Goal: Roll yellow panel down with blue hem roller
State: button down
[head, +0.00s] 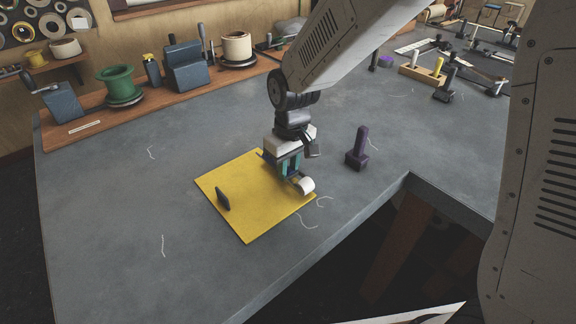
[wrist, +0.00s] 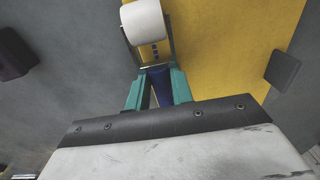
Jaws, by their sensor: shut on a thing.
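The yellow panel (head: 245,205) lies flat on the grey bench; it also fills the upper right of the wrist view (wrist: 220,50). My gripper (head: 290,167) is above the panel's right part, pointing down. Its teal fingers are shut on the blue handle (wrist: 158,88) of the hem roller. The roller's white drum (head: 306,185) is at the panel's right edge and also shows at the top of the wrist view (wrist: 145,20). I cannot tell whether the drum touches the panel. A small dark block (head: 223,198) stands on the panel's left part (wrist: 283,70).
A dark purple tool (head: 358,148) stands on the bench to the right of the panel. Spools, including a green one (head: 119,85), and blue-grey blocks stand on a wooden board at the back. A wooden holder (head: 423,76) is at the back right. Bench left of the panel is clear.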

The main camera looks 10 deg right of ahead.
aim_at(259, 156)
jog(key=shift+f, duration=0.45)
dwell(0.3)
jog(key=shift+w+a, duration=0.45)
jog(key=shift+w, duration=0.2)
jog(key=shift+w+a, duration=0.4)
jog(key=shift+w, duration=0.2)
jog(key=shift+w, duration=0.1)
jog(key=shift+w+a, duration=0.85)
jog(key=shift+w, duration=0.3)
jog(key=shift+w+a, duration=0.4)
jog(key=shift+w, duration=0.25)
jog(key=shift+w+a, duration=0.4)
jog(key=shift+w, duration=0.2)
jog(key=shift+w+a, duration=0.9)
jog(key=shift+w, duration=0.3)
